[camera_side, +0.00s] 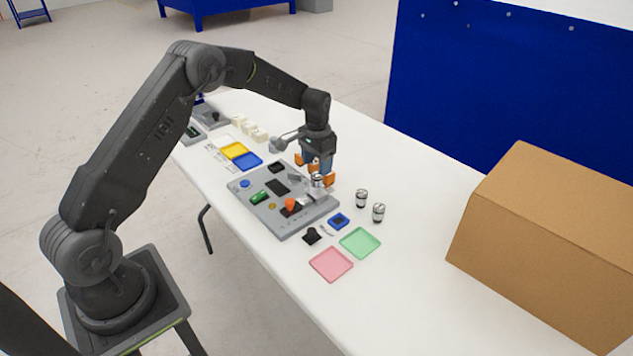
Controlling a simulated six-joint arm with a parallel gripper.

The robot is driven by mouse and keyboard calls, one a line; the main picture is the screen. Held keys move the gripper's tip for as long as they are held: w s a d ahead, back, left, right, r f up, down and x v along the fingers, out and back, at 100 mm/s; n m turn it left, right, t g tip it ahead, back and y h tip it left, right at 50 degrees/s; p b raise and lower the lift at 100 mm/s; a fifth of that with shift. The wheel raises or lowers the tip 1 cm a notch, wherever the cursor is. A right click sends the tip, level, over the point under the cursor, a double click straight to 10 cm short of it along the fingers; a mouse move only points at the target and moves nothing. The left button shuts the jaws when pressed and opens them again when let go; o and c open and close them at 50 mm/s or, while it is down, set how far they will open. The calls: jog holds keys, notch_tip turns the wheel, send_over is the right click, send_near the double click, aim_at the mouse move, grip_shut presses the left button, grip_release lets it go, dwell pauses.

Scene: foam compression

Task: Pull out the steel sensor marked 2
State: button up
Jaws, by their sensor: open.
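A steel cylinder (317,181), likely a sensor, stands at the right back edge of the grey board (291,224). My gripper (316,172) with orange fingertips is open and pointed down right at this cylinder, its fingers on either side of it. I cannot tell whether they touch it. Two more steel sensors with dark bands stand on the table to the right, one (361,198) nearer the board and one (378,212) farther right. The number marks are too small to read, so I cannot tell which is sensor 2.
The board carries a green part (259,197), an orange knob (291,205) and dark blocks. A blue part (338,221), a black part (312,236), a green tray (360,243) and a pink tray (331,264) lie in front. A cardboard box (545,245) stands right.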

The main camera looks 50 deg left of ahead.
aim_at(317, 174)
jog(key=shift+f, duration=2.55)
grip_shut()
jog(key=shift+r, duration=3)
